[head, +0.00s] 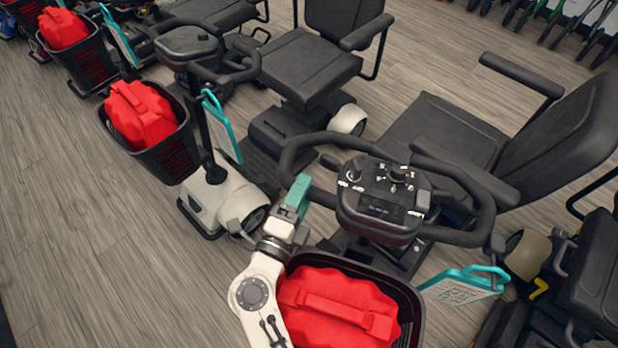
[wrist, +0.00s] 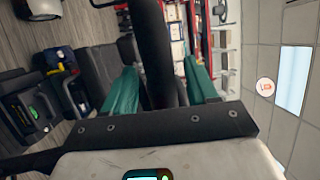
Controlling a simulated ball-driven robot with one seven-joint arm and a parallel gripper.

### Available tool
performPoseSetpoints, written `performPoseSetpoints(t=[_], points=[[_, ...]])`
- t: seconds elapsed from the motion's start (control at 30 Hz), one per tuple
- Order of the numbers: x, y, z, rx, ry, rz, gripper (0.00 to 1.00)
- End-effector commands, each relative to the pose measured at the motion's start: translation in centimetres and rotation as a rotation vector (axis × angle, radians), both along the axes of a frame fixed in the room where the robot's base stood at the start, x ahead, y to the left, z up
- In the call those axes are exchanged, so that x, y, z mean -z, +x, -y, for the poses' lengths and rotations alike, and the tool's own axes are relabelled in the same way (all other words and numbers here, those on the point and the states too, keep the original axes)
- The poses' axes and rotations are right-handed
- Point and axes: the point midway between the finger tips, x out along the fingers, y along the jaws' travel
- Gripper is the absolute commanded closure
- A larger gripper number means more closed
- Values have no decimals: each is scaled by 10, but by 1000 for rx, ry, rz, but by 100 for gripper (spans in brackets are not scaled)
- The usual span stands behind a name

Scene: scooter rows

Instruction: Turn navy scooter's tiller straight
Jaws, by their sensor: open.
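The nearest scooter's tiller stands mid-frame in the head view, with a dark console (head: 382,208) and a black loop handlebar (head: 470,181). Contact is not visible. The lower tiller column is hidden.
A black basket (head: 415,300) with a red bag (head: 335,308) sits below the console. A teal-framed tag (head: 465,285) hangs at right. The scooter's seat (head: 440,130) is behind. Another scooter (head: 215,200) stands close at left. Bare floor (head: 80,230) lies left.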

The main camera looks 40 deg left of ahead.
Motion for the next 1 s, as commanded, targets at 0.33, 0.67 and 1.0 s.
performPoseSetpoints(t=[0.33,0.67,1.0], points=[[-1,31,-9,0,0,-1,42],[-1,32,-9,-1,0,0,47],[-1,32,-9,-1,0,-1,79]])
